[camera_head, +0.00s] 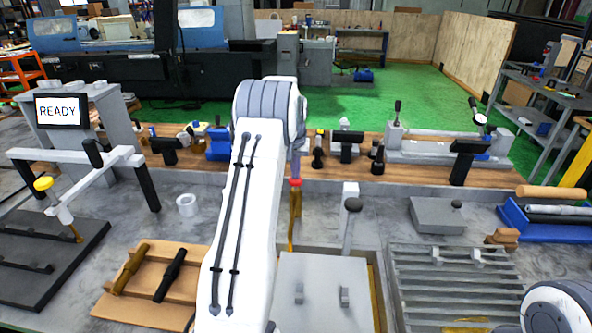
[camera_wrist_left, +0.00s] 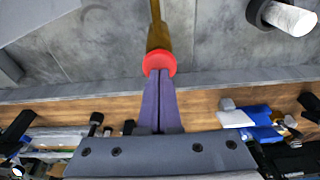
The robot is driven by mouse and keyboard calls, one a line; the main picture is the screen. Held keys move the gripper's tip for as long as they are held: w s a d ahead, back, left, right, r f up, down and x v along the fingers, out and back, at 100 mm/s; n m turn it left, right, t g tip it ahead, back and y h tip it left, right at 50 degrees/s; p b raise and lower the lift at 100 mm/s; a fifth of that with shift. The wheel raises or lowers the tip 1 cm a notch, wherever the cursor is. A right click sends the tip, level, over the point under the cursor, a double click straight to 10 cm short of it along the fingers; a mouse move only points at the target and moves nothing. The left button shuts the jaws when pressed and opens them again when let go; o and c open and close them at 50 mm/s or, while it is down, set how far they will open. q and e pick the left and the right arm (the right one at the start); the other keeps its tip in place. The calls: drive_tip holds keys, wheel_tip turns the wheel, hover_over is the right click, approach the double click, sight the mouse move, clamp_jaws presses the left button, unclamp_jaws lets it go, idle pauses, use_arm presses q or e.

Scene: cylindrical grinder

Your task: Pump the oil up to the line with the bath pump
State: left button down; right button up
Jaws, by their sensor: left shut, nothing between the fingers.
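A brass-coloured upright rod (camera_head: 292,228) with a red knob (camera_head: 295,183) on top stands behind the grey-topped bath (camera_head: 322,285); it looks like the bath pump. The red knob also shows in the left wrist view (camera_wrist_left: 159,64), with the brass rod (camera_wrist_left: 157,35) beyond it. My left gripper (camera_head: 297,170) is shut and empty, its fingertips (camera_wrist_left: 160,80) right at the red knob; I cannot tell if they touch it. My left arm hides part of the bath. No oil surface or line can be made out. My right gripper is out of view.
A slatted grey tray (camera_head: 460,280) is further right. A white cup (camera_head: 187,205) and a wooden rack (camera_head: 150,285) are left. A wooden shelf (camera_head: 345,188) with tools runs behind.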

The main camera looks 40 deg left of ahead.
use_arm(q)
drive_tip(key=shift+f, duration=0.2)
drive_tip(key=shift+w+a+p+v, duration=0.1)
drive_tip(key=shift+w+p+v, duration=0.05)
drive_tip(key=shift+p+v, duration=0.7)
drive_tip(key=shift+w+a+p+v, duration=0.1)
drive_tip(key=shift+w+p+v, duration=0.05)
drive_tip(key=shift+p+v, duration=0.65)
drive_tip(key=shift+w+a+p+v, duration=0.15)
drive_tip(key=shift+p+v, duration=0.5)
drive_tip(key=shift+v, duration=0.35)
drive_tip(key=shift+r, duration=0.15)
drive_tip(key=p+v, duration=0.2)
drive_tip(key=v, duration=0.1)
drive_tip(key=w+p+v, duration=0.1)
drive_tip(key=p+v, duration=0.1)
drive_tip(key=shift+s+a, duration=0.1)
drive_tip(key=shift+a, duration=0.1)
